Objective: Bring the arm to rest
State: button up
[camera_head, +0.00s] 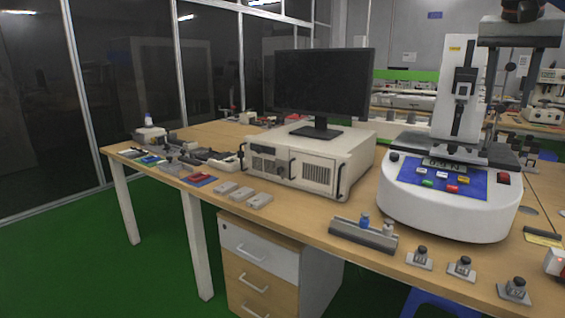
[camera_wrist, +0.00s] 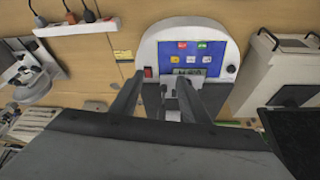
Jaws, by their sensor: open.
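My gripper (camera_head: 509,88) hangs at the top right of the head view, fingers pointing down, beside the column of the white force tester (camera_head: 440,218). Its two dark fingers are apart with nothing held between them. In the wrist view my gripper (camera_wrist: 158,82) shows open, with the tester's blue button panel (camera_wrist: 190,58) beyond the fingers, upside down. The gripper appears above the table, and I cannot tell how close it is to the tester's column.
A monitor (camera_head: 319,83) stands on a beige computer case (camera_head: 305,169) left of the tester. A grey rack (camera_head: 362,235) and small dark-knobbed fixtures (camera_head: 460,268) lie along the front of the wooden table (camera_head: 320,215). The green floor ahead is clear.

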jog(key=s+a+f+n+y, duration=0.1)
jog(key=s+a+f+n, duration=0.2)
jog(key=f, duration=1.1)
jog(key=s+a+f+n+t+y, duration=0.1)
jog(key=s+a+f+n, duration=0.2)
jog(key=s+a+f, duration=0.5)
jog(key=s+a+f+n+y, duration=0.1)
jog(key=s+a+f+n, duration=0.2)
jog(key=a+f, duration=0.6)
notch_tip(320, 180, down, 12)
jog(key=s, duration=0.2)
jog(key=shift+s+r+n+t, duration=0.15)
jog(key=shift+s+n+t, duration=0.15)
jog(key=shift+s+t, duration=0.1)
